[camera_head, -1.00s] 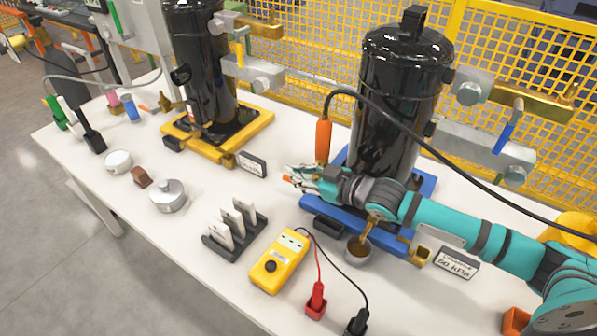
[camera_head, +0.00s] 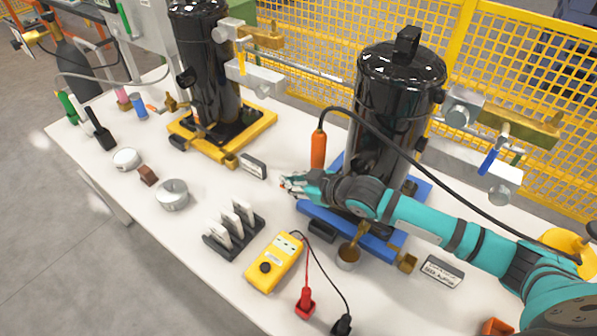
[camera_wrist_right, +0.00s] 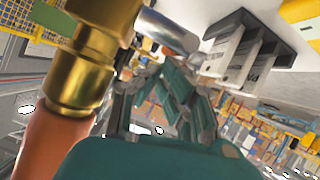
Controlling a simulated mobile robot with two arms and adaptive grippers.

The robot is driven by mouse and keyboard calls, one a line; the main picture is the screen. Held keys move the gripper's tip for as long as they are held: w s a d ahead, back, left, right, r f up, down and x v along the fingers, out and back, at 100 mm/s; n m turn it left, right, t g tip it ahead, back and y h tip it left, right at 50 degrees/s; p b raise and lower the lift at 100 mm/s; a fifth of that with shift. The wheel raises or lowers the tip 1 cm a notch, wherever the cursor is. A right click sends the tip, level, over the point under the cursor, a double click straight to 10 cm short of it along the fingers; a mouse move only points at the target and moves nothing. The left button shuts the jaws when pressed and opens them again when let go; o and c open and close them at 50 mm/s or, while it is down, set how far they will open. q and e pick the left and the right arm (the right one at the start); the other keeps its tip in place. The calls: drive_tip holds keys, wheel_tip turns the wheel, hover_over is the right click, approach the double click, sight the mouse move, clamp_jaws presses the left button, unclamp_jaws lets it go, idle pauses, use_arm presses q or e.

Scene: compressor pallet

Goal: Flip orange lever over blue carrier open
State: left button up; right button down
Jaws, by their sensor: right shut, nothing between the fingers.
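The blue carrier (camera_head: 340,226) holds a black tank (camera_head: 392,110) on the right side of the table. A long orange cylinder (camera_head: 318,150) stands upright by its left end, joined at the top to a black hose. In the right wrist view, an orange cylinder (camera_wrist_right: 50,140) with a brass fitting (camera_wrist_right: 85,70) is close to the camera at the left. My right gripper (camera_head: 290,184) is shut and empty, low over the table at the carrier's left end. A tiny orange-red spot shows at its fingertips; I cannot tell whether it is the lever. My left gripper is out of view.
A yellow carrier (camera_head: 222,150) with another black tank stands at left. The black hose arches over my right arm. A yellow fence stands behind.

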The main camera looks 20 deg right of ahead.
drive_tip(key=g+p, duration=0.1)
drive_tip(key=p, duration=0.1)
drive_tip(key=g+h+p, duration=0.1)
drive_tip(key=p, duration=0.2)
drive_tip(key=g+h+p, duration=0.1)
drive_tip(key=p, duration=0.1)
drive_tip(key=shift+w+a+f, duration=0.25)
drive_tip(key=shift+w+f, duration=0.05)
drive_tip(key=shift+w, duration=0.1)
drive_tip(key=shift+a+f+g+h+p, duration=0.1)
drive_tip(key=shift+f+g+h+p, duration=0.2)
drive_tip(key=shift+g+h+p, duration=0.25)
drive_tip(key=shift+f, duration=0.4)
drive_tip(key=shift+f+p, duration=0.4)
drive_tip(key=shift+f, duration=0.65)
drive_tip(key=shift+r+p, duration=0.85)
drive_tip(key=shift+p, duration=0.05)
